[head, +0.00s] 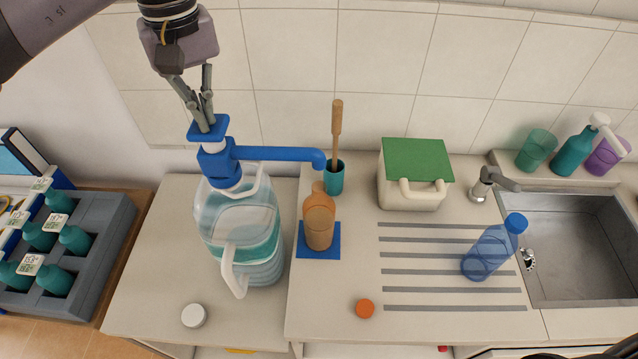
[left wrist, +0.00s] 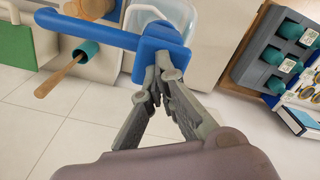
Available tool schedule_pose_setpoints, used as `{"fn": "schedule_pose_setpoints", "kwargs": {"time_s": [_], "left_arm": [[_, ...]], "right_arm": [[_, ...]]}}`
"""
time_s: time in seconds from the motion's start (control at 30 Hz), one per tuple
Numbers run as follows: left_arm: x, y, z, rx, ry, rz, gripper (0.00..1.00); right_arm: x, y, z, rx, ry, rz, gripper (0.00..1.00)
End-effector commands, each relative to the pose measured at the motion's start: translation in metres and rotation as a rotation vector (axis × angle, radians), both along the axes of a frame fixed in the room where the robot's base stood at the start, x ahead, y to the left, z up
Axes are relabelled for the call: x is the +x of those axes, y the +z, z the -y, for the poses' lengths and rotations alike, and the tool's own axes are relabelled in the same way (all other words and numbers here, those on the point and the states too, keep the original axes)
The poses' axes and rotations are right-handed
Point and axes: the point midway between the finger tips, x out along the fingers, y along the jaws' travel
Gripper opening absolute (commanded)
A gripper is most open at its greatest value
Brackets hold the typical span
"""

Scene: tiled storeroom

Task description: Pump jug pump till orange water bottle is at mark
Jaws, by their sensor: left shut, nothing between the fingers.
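A clear water jug (head: 235,225) with a white handle stands on the left counter. A blue pump (head: 218,165) sits on its neck, with a square top plate (head: 208,127) and a spout reaching right. The orange water bottle (head: 319,220) stands upright, uncapped, on a blue mat (head: 318,250) close to the spout's end. My left gripper (head: 207,122) is shut and empty, fingertips pointing down at the pump's top plate; in the left wrist view its fingertips (left wrist: 158,75) appear at or touching the blue pump (left wrist: 160,45). The mark on the bottle cannot be made out.
An orange cap (head: 365,308) and a white cap (head: 194,315) lie on the counters. A teal cup (head: 334,180) with a wooden tool stands behind the bottle. A green-lidded box (head: 412,185), blue bottle (head: 490,250) and sink (head: 580,250) are right. A grey rack (head: 85,265) stands left.

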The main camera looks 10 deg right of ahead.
Motion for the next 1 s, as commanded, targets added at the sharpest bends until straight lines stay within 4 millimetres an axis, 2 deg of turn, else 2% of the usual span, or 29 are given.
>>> {"fn": "schedule_pose_setpoints", "kwargs": {"time_s": [1.0], "left_arm": [[0.0, -0.012, 0.0, 0.001, 0.0, -0.001, 0.0]], "right_arm": [[0.0, -0.008, 0.0, 0.0, 0.0, 0.0, 0.77]]}}
